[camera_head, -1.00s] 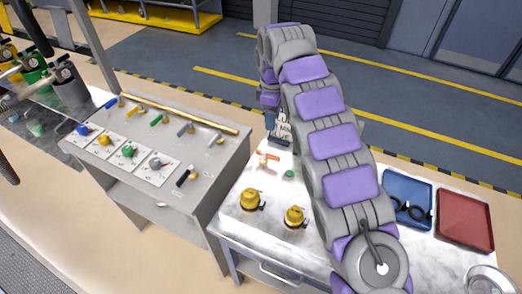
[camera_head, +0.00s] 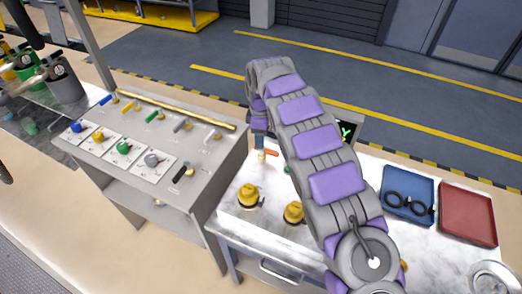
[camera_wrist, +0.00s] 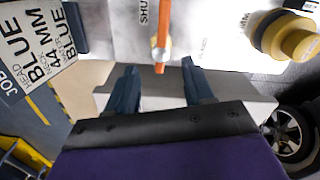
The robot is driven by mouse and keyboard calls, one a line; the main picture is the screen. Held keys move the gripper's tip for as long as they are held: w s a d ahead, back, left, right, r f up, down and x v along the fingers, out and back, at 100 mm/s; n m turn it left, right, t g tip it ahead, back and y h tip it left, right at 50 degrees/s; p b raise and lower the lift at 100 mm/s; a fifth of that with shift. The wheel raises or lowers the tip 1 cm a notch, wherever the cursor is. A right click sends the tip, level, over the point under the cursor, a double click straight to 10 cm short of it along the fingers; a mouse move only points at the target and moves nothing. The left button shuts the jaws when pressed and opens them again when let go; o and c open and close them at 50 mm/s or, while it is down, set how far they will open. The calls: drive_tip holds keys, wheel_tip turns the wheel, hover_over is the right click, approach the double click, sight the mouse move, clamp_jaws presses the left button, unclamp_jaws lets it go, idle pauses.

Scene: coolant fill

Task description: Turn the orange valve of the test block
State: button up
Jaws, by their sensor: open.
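The orange valve handle (camera_wrist: 163,40) is a narrow bar on a round pale hub, beside a "SHUT" label in the wrist view. In the head view the handle (camera_head: 271,154) shows at the back left of the white worktop. My gripper (camera_wrist: 160,78) is open and empty, with its two dark fingers on either side of the handle's near end in the picture. Whether the fingers are at the handle's depth I cannot tell. In the head view my gripper (camera_head: 261,143) hangs down just left of the handle, partly hidden by my arm.
Yellow fittings (camera_head: 248,195) stand on the worktop (camera_head: 232,225); one also shows in the wrist view (camera_wrist: 297,40). A printed sign (camera_wrist: 38,45) is at left there. A blue tray (camera_head: 390,180) and red tray (camera_head: 467,217) lie right. A grey valve bench (camera_head: 205,165) stands left.

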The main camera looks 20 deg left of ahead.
sight(266, 153)
wheel_tip(266, 153, down, 6)
drive_tip(key=shift+d+f+b, duration=0.1)
drive_tip(key=shift+f+b, duration=0.1)
drive_tip(key=shift+b, duration=0.3)
drive_tip(key=shift+r, duration=0.1)
clamp_jaws()
